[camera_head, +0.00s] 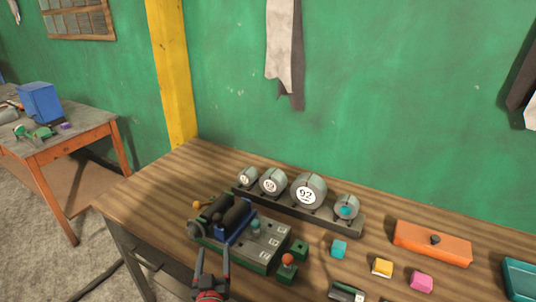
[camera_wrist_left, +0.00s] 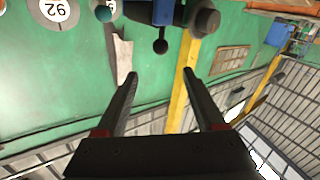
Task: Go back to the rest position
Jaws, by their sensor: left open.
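My left gripper (camera_head: 213,262) is at the bottom of the head view, at the front edge of the wooden workbench (camera_head: 140,190). Its two dark fingers point up and stand apart, with nothing between them. In the left wrist view the same open gripper (camera_wrist_left: 160,75) shows against the green wall and the yellow post. A green-based device (camera_head: 262,246) with a blue cradle and dark cylinders sits just beyond the gripper. My right gripper is not in view.
A rack of grey round weights (camera_head: 308,190) stands behind the device. An orange lidded block (camera_head: 432,243), a teal block (camera_head: 339,248), a yellow block (camera_head: 382,268) and a pink block (camera_head: 421,281) lie to the right. A second table (camera_head: 70,145) with a blue bin (camera_head: 40,103) stands at left.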

